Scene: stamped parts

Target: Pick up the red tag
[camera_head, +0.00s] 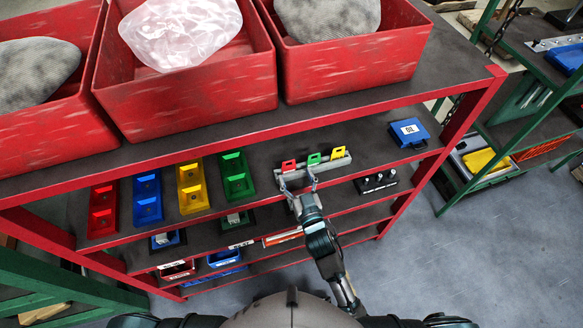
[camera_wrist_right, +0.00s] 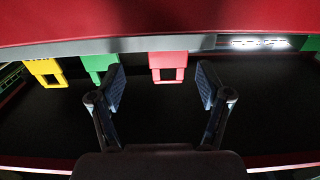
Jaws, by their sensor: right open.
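The red tag (camera_head: 289,165) hangs at the left end of a grey holder (camera_head: 327,170) on the upper shelf, with a green tag (camera_head: 314,159) and a yellow tag (camera_head: 337,153) to its right. My right gripper (camera_head: 298,182) is open and empty just in front of the holder, near the red tag. In the right wrist view the red tag (camera_wrist_right: 168,66) shows between the spread fingers (camera_wrist_right: 161,84), with a gap on both sides. There the green tag (camera_wrist_right: 100,66) is close to the left finger and the yellow tag (camera_wrist_right: 46,71) is further left. My left gripper is not seen.
Red, blue, yellow and green trays (camera_head: 192,187) stand left on the same shelf. A blue case (camera_head: 409,132) is at its right. Large red bins (camera_head: 185,95) stand on the top level above. A red upright post (camera_head: 462,130) edges the rack's right side.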

